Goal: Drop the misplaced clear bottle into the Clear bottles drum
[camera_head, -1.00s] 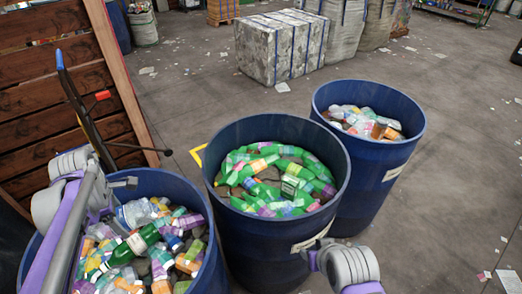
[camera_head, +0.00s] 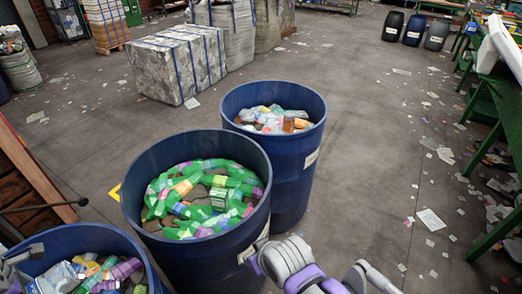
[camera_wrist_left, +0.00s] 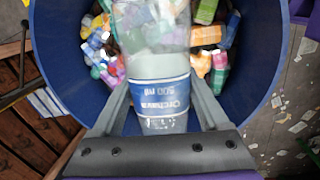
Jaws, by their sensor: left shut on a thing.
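A clear bottle with a blue label (camera_wrist_left: 160,95) is in my left gripper (camera_wrist_left: 160,108), its fingers on either side of it. In the head view my left gripper (camera_head: 20,262) is at the lower left, over the near drum (camera_head: 140,250) of mixed containers. The bottle is above or among that drum's contents; I cannot tell which. The far drum (camera_head: 287,190) holds mostly clear and pale bottles; its label is too small to read. My right gripper (camera_head: 372,278) is at the bottom edge, partly cut off, clear of the drums.
A middle drum (camera_head: 180,250) of green bottles stands between the near and far drums. A wooden panel (camera_head: 28,175) is at the left. Bales (camera_head: 180,60) stand behind. A green bench (camera_head: 500,150) is at the right. The floor right of the drums is open, with paper scraps.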

